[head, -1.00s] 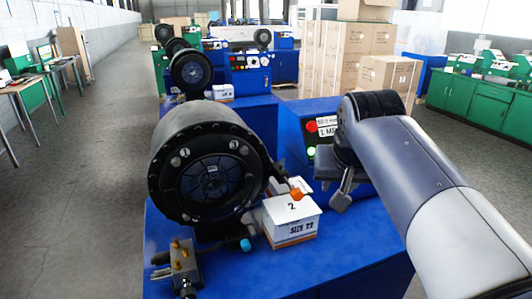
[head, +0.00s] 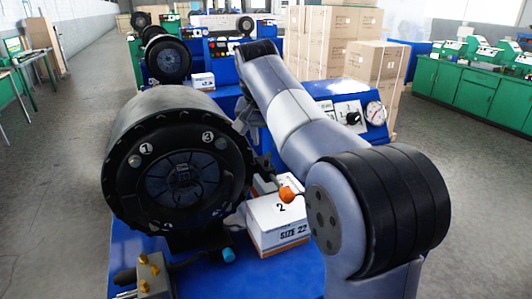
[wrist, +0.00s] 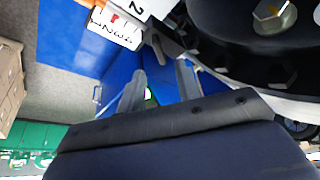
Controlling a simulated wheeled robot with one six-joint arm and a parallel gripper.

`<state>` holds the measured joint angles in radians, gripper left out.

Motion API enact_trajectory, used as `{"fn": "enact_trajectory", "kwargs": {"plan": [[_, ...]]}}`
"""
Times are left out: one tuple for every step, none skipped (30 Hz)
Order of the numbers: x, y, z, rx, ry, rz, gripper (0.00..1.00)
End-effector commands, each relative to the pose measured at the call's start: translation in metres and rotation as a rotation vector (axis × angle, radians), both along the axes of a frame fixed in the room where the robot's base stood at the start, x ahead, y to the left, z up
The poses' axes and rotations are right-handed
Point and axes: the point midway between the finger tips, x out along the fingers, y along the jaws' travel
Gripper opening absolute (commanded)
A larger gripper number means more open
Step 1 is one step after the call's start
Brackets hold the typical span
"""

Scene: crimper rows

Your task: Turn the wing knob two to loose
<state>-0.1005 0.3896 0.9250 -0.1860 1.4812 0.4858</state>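The big black round crimper head (head: 178,178) stands on the blue machine at the left of the head view. Its face carries round pale marks numbered 1 (head: 135,160) and 3 (head: 221,143), with smaller marks low on the face that I cannot read surely. I cannot make out a wing knob numbered two. In the wrist view a brass hex bolt (wrist: 273,16) sits on the black rim at the top right. My gripper (wrist: 160,72) has its two grey fingers apart with nothing between them.
A white box (head: 278,224) marked 2 and SIZE 22 stands right of the crimper head, below my arm. An orange ball-shaped knob (head: 286,194) shows above it. Brass fittings (head: 150,267) stand at front left. A panel with a gauge (head: 375,113) lies behind my arm.

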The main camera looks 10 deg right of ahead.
Motion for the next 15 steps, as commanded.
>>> {"fn": "enact_trajectory", "kwargs": {"plan": [[0.003,-0.002,-0.011,0.000,0.003,-0.002,0.33],[0.005,-0.003,-0.016,0.000,0.003,-0.002,0.33],[0.008,-0.004,-0.023,0.000,0.004,-0.002,0.33],[0.010,-0.005,-0.028,0.000,0.003,-0.002,0.33],[0.011,-0.006,-0.032,0.000,0.002,-0.001,0.33],[0.013,-0.006,-0.037,0.000,0.003,0.000,0.33],[0.015,-0.007,-0.040,0.000,0.002,0.000,0.33],[0.016,-0.007,-0.043,0.000,0.001,0.000,0.33],[0.017,-0.008,-0.047,0.000,0.001,0.000,0.33],[0.018,-0.008,-0.049,0.000,0.001,0.000,0.33],[0.019,-0.008,-0.051,0.000,0.000,0.000,0.33],[0.020,-0.009,-0.053,0.000,0.001,0.000,0.33],[0.020,-0.009,-0.054,0.000,0.001,0.000,0.33],[0.020,-0.009,-0.055,0.000,0.001,0.000,0.33],[0.021,-0.009,-0.056,0.001,0.000,0.000,0.33]]}}
